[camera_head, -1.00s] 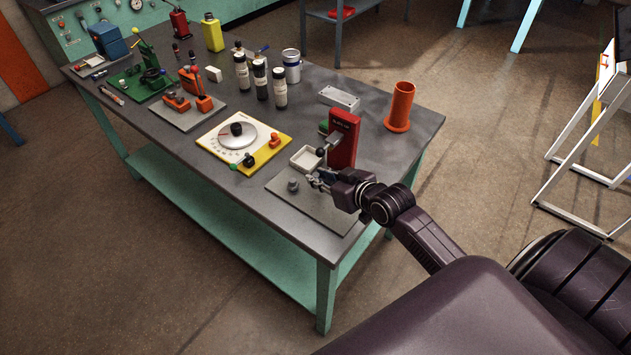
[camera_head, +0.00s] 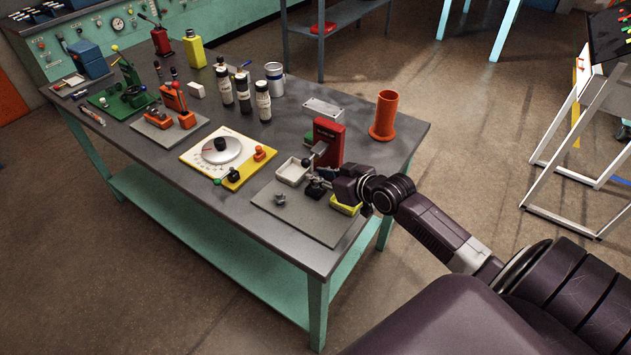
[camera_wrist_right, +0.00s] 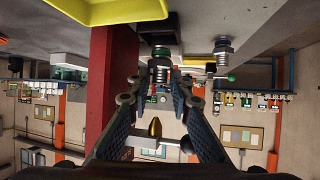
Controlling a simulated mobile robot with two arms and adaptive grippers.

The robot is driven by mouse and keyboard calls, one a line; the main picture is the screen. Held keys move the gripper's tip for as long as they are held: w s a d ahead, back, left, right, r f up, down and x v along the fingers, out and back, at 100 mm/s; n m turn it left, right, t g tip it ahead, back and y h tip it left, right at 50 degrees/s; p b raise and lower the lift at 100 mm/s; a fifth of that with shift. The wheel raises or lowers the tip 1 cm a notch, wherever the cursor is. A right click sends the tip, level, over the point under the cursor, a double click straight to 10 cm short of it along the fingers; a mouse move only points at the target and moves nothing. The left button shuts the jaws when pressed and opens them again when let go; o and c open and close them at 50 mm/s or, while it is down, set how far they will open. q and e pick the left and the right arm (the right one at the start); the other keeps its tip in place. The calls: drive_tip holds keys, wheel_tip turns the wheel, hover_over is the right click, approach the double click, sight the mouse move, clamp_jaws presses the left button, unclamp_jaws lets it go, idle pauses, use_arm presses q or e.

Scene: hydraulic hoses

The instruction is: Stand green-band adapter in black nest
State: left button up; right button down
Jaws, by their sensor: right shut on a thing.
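My right gripper (camera_head: 325,180) is over the grey plate, in front of the red press. In the wrist view its two fingers (camera_wrist_right: 158,97) are shut on a threaded metal adapter (camera_wrist_right: 160,72). A little green shows near the adapter's end. The black nest (camera_head: 316,189) is right by the fingertips; in the wrist view a black block (camera_wrist_right: 158,24) lies in line with the adapter. I cannot tell whether the adapter is seated in it. A second grey metal fitting (camera_head: 280,199) is on the plate to the left, also in the wrist view (camera_wrist_right: 223,52). My left gripper is not in view.
The red press (camera_head: 328,142) with its lever stands close behind the gripper. A white tray (camera_head: 292,172) is to the left and a yellow tray (camera_head: 346,205) beside the gripper. An orange cup (camera_head: 384,116) stands at the back right. The plate's front (camera_head: 310,226) is clear.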

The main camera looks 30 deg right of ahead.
drive_tip(key=shift+d+f+b, duration=0.15)
drive_tip(key=shift+f+b, duration=0.6)
drive_tip(key=shift+f, duration=0.5)
drive_tip(key=c, duration=1.7)
unclamp_jaws()
drive_tip(key=shift+o, duration=0.2)
drive_tip(key=v, duration=1.2)
drive_tip(key=shift+w, duration=0.1)
